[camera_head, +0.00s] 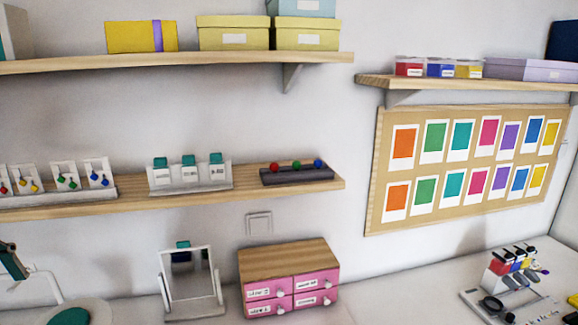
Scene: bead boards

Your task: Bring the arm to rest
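Neither of my arms nor grippers shows in the head view, so I cannot see whether they are open or shut. The view looks at a white wall with shelves above a white worktop (385,285). No object is seen being held.
A pink drawer box (289,270) and a framed mirror (188,280) stand on the worktop. A lamp (40,290) is at left, a tool stand (512,270) at right. A wooden shelf (260,197) and a corkboard of colour cards (385,222) are on the wall.

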